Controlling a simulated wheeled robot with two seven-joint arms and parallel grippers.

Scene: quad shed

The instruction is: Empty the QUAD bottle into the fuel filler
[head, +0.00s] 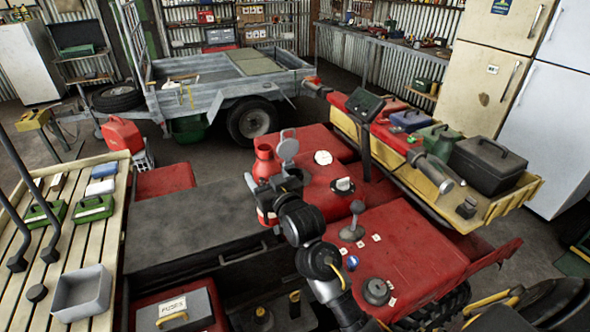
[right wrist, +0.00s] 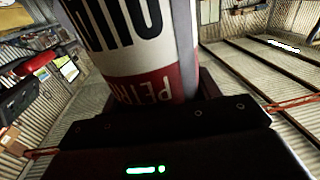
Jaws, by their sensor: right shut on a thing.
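The QUAD bottle (right wrist: 140,45) fills the upper middle of the right wrist view, white and red, with part of its large dark lettering and "PETR" showing upside down. In the head view the bottle (head: 264,162) shows its red narrowed end pointing up and a pale label lower down, behind my arm. My right gripper (head: 272,188) is shut on the bottle and hides its middle. A grey round flap (head: 288,149) stands raised just right of the bottle, above the red bodywork. I cannot make out the filler opening itself. My left gripper is out of view.
A white dial (head: 323,158), a knob (head: 343,186) and a lever (head: 353,223) sit on the red bodywork. A slatted bench (head: 95,245) with a grey tray (head: 80,292) is at left. A yellow-edged carrier (head: 447,186) with cans and a dark case is at right.

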